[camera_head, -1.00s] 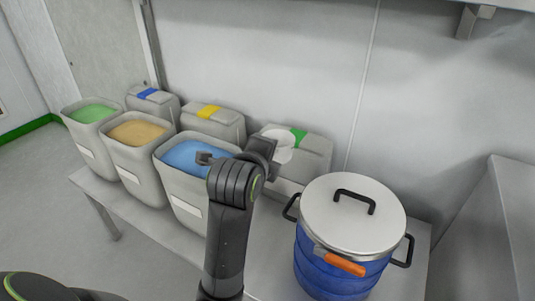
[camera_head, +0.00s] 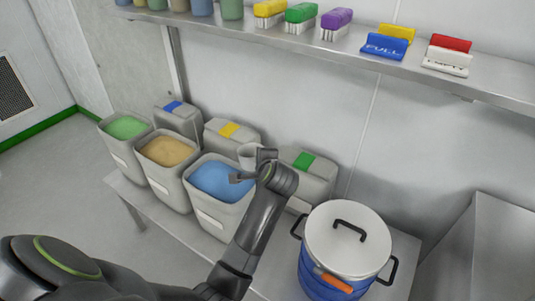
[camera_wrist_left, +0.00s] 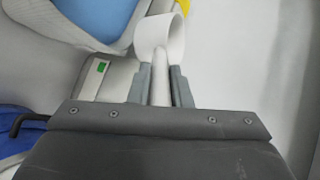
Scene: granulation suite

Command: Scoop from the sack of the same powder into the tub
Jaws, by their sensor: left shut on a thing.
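My left gripper (camera_head: 255,168) is shut on the handle of a white scoop (camera_head: 249,153), at the back right rim of the blue-powder sack (camera_head: 222,182). In the left wrist view the fingers (camera_wrist_left: 160,88) grip the handle and the round scoop cup (camera_wrist_left: 172,32) points away; I cannot tell whether it holds powder. Open sacks of green powder (camera_head: 125,127) and tan powder (camera_head: 166,151) stand to the left. A blue tub (camera_head: 322,285) with a metal lid (camera_head: 348,255) on it stands at the right. My right gripper is out of view.
Closed grey containers with blue (camera_head: 172,106), yellow (camera_head: 228,130) and green (camera_head: 303,161) labels stand behind the sacks. An orange piece (camera_head: 333,283) is on the tub's front.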

